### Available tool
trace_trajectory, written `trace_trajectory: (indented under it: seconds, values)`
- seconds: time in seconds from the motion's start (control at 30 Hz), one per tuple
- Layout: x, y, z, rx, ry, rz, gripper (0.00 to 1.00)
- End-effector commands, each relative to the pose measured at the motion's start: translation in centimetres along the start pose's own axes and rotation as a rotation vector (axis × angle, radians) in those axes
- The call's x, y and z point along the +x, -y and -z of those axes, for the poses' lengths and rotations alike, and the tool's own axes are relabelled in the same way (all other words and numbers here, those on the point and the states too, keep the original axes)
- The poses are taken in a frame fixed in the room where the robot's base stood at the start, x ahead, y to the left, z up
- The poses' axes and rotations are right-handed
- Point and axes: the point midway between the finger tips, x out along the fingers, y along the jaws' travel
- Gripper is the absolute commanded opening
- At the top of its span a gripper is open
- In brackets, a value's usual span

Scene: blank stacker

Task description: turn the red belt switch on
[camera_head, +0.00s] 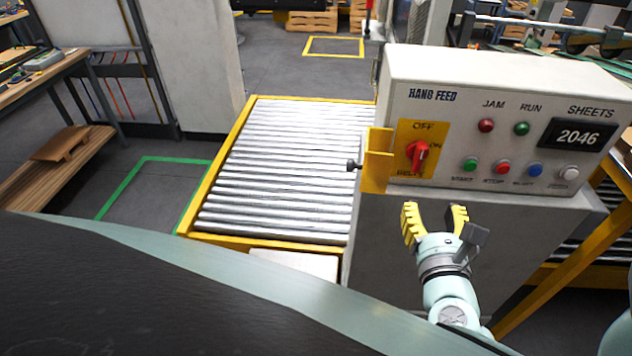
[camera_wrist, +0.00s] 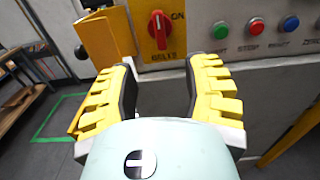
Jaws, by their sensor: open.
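The red belt switch (camera_head: 416,154) is a rotary knob on a yellow plate (camera_head: 429,132) at the left of the control panel. OFF is printed above it, ON to its right and BELTS below. In the head view the knob stands roughly upright, its top leaning slightly right. The knob also shows in the wrist view (camera_wrist: 158,30), upright, beyond the fingertips. My gripper (camera_head: 435,212) has yellow ribbed fingers, spread open and empty. It is below the switch and apart from it. In the wrist view the gripper (camera_wrist: 160,75) frames the space just under the knob.
A yellow bracket (camera_head: 376,165) with a black knob juts out left of the switch. Green, red, blue and white buttons (camera_head: 502,168) line the panel to the right. A roller conveyor (camera_head: 285,170) lies to the left. Bare cabinet front is below the panel.

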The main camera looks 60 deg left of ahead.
Motion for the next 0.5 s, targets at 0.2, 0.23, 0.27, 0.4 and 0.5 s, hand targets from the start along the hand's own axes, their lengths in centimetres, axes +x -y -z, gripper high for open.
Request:
trace_trajectory:
  seconds: [0.2, 0.23, 0.27, 0.4, 0.5]
  values:
    - [3.0, -0.2, -0.4, 0.004, 0.001, -0.004, 0.48]
    - [3.4, -0.2, -0.4, 0.004, 0.001, -0.004, 0.48]
    - [3.8, -0.2, -0.4, 0.004, 0.001, -0.004, 0.48]
    - [5.8, -0.1, -0.3, 0.004, 0.000, -0.002, 0.48]
    - [7.3, -0.3, -0.4, 0.007, 0.000, -0.005, 0.48]
